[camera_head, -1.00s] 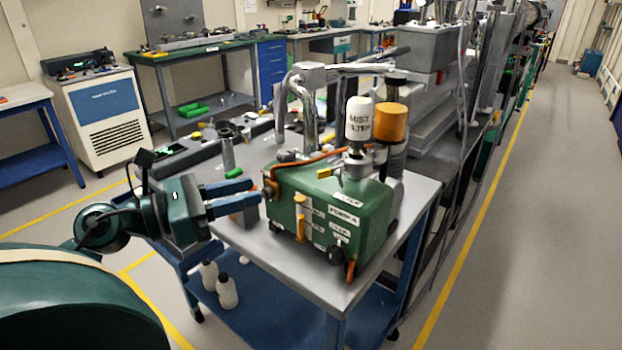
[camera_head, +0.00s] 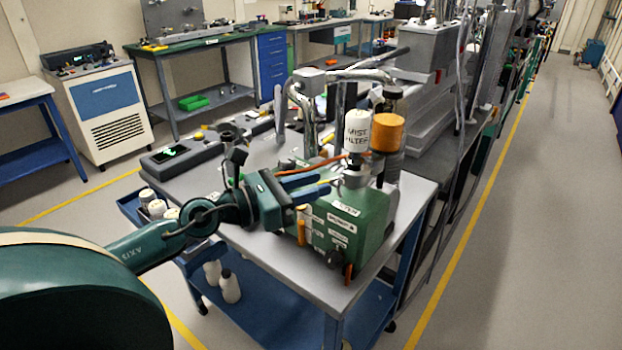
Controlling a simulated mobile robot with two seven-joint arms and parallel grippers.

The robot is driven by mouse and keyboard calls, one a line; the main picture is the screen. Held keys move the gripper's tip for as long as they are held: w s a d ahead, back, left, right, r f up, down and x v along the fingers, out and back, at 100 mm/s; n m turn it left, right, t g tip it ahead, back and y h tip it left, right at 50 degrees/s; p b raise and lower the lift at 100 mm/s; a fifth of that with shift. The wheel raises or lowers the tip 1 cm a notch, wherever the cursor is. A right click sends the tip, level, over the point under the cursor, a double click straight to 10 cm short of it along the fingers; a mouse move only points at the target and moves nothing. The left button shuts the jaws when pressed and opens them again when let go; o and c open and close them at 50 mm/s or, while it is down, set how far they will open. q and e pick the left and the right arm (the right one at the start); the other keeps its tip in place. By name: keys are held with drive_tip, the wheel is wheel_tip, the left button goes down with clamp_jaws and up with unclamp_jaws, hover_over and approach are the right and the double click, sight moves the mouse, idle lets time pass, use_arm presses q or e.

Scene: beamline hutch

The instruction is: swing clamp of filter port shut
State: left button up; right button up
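The green pump box (camera_head: 345,228) stands on the grey cart top. A white bottle labelled MIST FILTER (camera_head: 357,131) stands upright on top of it, on a metal fitting (camera_head: 354,178). An orange-capped cylinder stands right behind it. The filter port clamp is too small to make out, so I cannot tell whether it is open or shut. My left gripper (camera_head: 325,181) reaches in from the left over the pump's left top edge. Its two blue fingers are apart, with nothing seen between them, pointing at the fitting just short of it. My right gripper is out of view.
An orange hose (camera_head: 312,162) crosses behind the fingers. Bent metal pipes (camera_head: 300,100) rise behind the pump. A dark device with a green screen (camera_head: 178,152) lies at the cart's back left. The cart's front strip (camera_head: 275,262) is clear.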

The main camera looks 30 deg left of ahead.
use_arm(q)
drive_tip(key=shift+w, duration=0.1)
clamp_jaws()
idle(0.3)
idle(0.4)
